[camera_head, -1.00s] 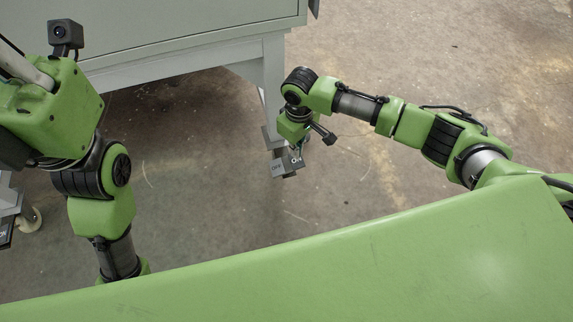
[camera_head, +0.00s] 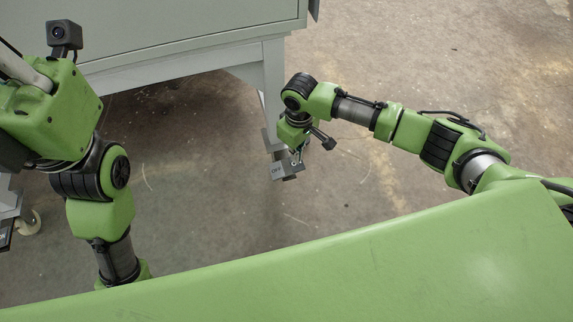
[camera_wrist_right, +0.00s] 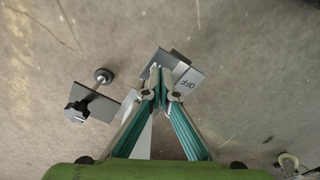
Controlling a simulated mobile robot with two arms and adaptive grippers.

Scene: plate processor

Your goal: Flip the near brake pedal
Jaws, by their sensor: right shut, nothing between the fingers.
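The near brake pedal (camera_head: 280,173) is a small grey plate marked "OFF" at the foot of the cabinet's near leg. It also shows in the right wrist view (camera_wrist_right: 189,79), just right of the fingertips. My right gripper (camera_head: 297,158) points down at the pedal from above. In the right wrist view its two fingers (camera_wrist_right: 155,95) meet at the tips, shut with nothing between them, over the pedal's left part. The fingers appear close to or touching the pedal; I cannot tell which. My left arm is at the left, but its fingers are not visible.
The grey cabinet (camera_head: 180,35) stands at the back on its leg (camera_head: 273,85). Another dark pedal (camera_head: 5,234) and a caster (camera_head: 29,222) are at the left edge. A grey plate with a black knob (camera_wrist_right: 77,111) is left of my fingers. Floor to the right is clear.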

